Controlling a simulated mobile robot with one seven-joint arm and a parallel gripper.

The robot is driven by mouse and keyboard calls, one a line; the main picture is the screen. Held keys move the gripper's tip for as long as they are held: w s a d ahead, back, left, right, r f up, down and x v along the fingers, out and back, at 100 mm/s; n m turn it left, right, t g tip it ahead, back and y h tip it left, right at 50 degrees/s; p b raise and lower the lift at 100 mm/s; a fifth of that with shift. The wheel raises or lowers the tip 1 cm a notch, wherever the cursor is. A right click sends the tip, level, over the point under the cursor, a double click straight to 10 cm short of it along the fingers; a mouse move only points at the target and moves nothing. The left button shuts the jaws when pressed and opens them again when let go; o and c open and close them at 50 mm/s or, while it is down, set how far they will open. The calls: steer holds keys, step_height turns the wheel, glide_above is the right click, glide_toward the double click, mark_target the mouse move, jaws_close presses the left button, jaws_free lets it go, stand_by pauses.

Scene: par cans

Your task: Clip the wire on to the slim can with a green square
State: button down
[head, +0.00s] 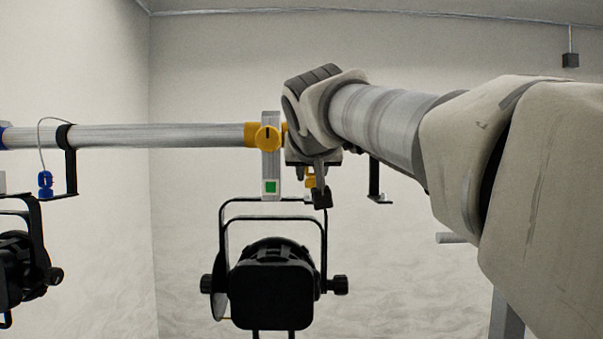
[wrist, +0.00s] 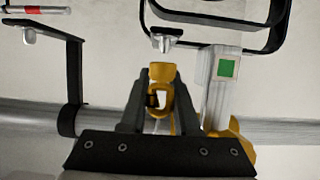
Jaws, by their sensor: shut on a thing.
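The can with a green square is a black lamp (head: 272,290) hanging in a black yoke under the pipe. The green square (head: 270,187) is on its pale hanger strip and also shows in the wrist view (wrist: 226,68). My gripper (head: 312,177) is below the pipe, right of the hanger and above the yoke. In the wrist view my gripper (wrist: 158,72) is shut on a yellow clip (wrist: 158,100), apparently the wire's end. The clip is near a small grey fitting (wrist: 165,42) by the yoke.
A grey pipe (head: 160,136) runs across, with a yellow clamp (head: 265,136) at the hanger. At left another black can (head: 20,265) hangs beside a black bracket (head: 70,165) and a blue clip (head: 45,182). A black bracket (head: 374,180) is on the right. Below the pipe is open room.

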steer(key=shift+f+b, duration=1.05)
steer(key=shift+f, duration=0.05)
stand_by(1.1)
steer(key=c, duration=0.6)
jaws_free()
steer(key=shift+o, duration=0.2)
steer(key=shift+r, duration=0.1)
